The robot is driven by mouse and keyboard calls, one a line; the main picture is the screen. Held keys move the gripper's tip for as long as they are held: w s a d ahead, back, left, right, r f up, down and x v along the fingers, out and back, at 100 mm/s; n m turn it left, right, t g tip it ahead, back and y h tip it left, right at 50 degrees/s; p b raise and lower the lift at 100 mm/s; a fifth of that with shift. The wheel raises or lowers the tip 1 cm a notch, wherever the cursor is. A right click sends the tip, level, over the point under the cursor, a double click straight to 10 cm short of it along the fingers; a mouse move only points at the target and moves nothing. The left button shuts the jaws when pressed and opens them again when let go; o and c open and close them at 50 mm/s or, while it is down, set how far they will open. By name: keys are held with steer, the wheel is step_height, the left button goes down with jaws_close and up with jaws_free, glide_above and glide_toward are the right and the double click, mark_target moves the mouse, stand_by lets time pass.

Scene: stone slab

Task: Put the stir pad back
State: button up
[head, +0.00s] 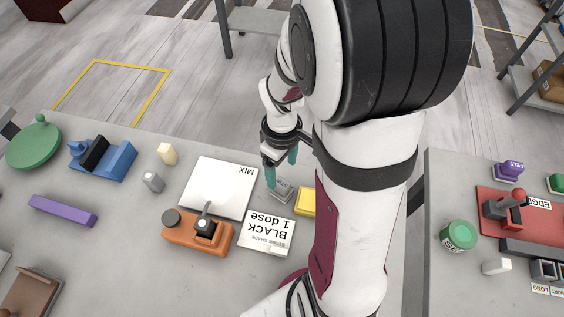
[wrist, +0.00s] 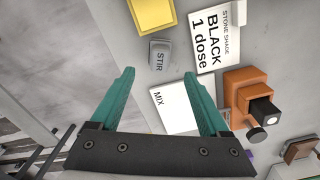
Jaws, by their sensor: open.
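The stir pad (wrist: 159,54) is a small grey block with "STIR" on its top. It lies on the slab just beyond my fingertips in the wrist view, and beside the left finger in the head view (head: 284,191). My gripper (wrist: 159,74) is open and empty, with its two teal fingers spread. In the head view my gripper (head: 281,173) hangs over the pad's far side, and one finger partly covers the pad. I cannot tell whether the fingers touch the slab.
A white MIX plate (head: 217,188), a BLACK 1 dose card (head: 267,233), a yellow block (head: 305,202) and an orange device (head: 181,232) lie close by. A blue device (head: 115,162), a grey weight (head: 152,181) and a purple bar (head: 62,211) stand left. My arm hides much right of centre.

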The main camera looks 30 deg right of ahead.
steer(key=r, duration=0.2)
steer(key=shift+s+a+r, duration=0.15)
steer(key=shift+a+r, duration=0.15)
steer(key=s+a+r+m+y, duration=0.1)
steer(key=s+a+r+m, duration=0.3)
steer(key=s, duration=0.3)
steer(key=s+a+r+m, duration=0.4)
steer(key=s+a+m, duration=0.2)
steer(key=a, duration=0.1)
steer(key=shift+s+a+r+y, duration=0.2)
steer(key=shift+s+r+y, duration=0.15)
steer(key=shift+y, duration=0.05)
